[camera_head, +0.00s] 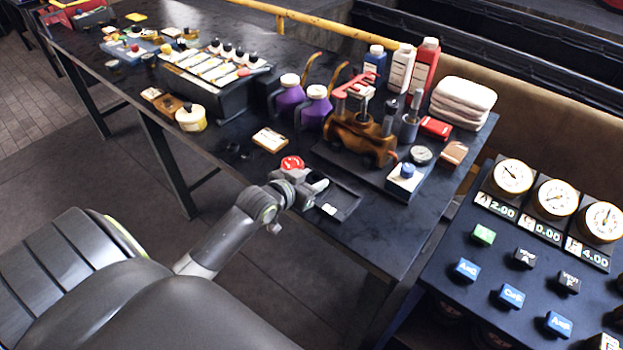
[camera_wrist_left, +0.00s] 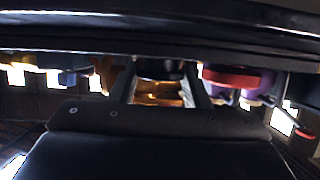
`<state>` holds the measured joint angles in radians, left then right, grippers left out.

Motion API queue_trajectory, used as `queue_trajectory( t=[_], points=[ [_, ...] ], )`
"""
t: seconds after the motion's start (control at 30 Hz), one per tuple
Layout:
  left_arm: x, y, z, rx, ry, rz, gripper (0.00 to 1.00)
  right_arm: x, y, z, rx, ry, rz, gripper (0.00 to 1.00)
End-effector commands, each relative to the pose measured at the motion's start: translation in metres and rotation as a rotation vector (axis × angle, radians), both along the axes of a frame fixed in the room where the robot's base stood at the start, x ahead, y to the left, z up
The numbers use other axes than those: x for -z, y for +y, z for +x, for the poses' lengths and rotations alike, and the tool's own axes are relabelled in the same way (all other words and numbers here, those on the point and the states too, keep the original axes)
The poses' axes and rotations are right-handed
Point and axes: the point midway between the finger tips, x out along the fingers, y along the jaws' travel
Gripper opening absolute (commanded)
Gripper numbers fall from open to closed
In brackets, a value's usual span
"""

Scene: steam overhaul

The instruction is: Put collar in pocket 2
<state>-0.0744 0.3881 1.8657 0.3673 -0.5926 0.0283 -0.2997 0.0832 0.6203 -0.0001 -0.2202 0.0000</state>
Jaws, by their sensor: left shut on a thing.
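My left gripper (camera_head: 318,187) is low over the near edge of the bench, above a dark flat tray (camera_head: 347,208) with a white label (camera_head: 329,209). It is shut on a small dark piece, seemingly the collar (camera_wrist_left: 160,69), between the fingers in the left wrist view. The fingers hide most of it, and its shape is unclear. The tray's pockets are partly covered by the gripper, and I cannot read which is pocket 2. My right gripper is not in view.
A red round part (camera_head: 292,163) stands close left of the gripper. A gauge console (camera_head: 480,236) stands at the right.

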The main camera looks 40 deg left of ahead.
Motion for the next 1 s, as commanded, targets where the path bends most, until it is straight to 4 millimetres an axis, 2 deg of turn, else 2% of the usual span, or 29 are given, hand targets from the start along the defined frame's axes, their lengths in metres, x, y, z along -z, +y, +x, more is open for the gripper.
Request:
queue_trajectory(
  t=[0.03, 0.07, 0.2, 0.57, 0.77, 1.0],
  points=[
    [0.002, 0.0, 0.0, 0.0, -0.001, 0.0, 0.0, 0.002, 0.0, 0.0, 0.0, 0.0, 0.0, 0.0],
    [0.002, 0.0, 0.0, 0.0, 0.0, 0.0, 0.46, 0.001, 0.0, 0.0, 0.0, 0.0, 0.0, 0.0],
    [0.002, 0.0, 0.0, 0.0, 0.0, -0.001, 0.64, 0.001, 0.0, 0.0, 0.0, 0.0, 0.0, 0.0],
    [-0.004, 0.0, -0.001, 0.0, 0.0, 0.0, 0.64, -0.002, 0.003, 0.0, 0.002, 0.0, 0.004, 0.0],
    [-0.011, 0.002, -0.024, 0.001, 0.0, 0.003, 0.64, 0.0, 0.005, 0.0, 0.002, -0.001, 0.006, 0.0],
    [-0.03, 0.006, -0.07, 0.002, 0.003, 0.005, 0.64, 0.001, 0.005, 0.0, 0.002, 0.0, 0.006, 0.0]
  ],
)
